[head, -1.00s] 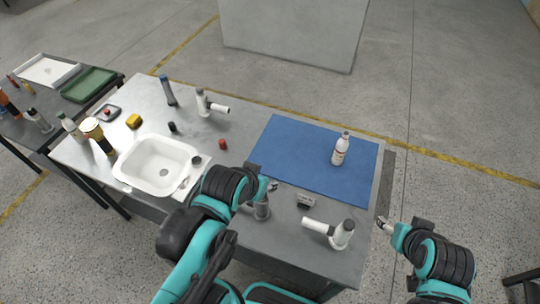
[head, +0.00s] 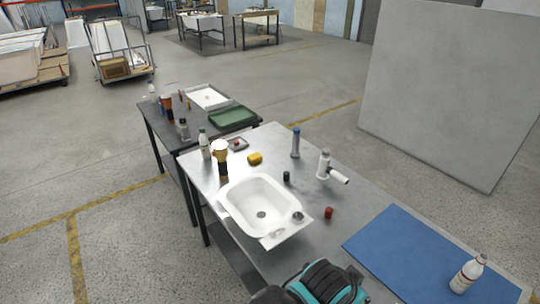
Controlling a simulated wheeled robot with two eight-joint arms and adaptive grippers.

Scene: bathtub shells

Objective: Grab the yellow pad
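The yellow pad (head: 255,158) is a small yellow block lying on the grey metal table (head: 300,168), behind the white basin and right of a small dark tray. Nothing covers it. Part of my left arm shows at the bottom edge of the head view, in front of the basin and well short of the pad. My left gripper is not visible here. My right arm and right gripper are outside the view.
A white basin (head: 238,192) stands between my arm and the pad. A blue mat (head: 400,250) carries a white bottle (head: 467,274).

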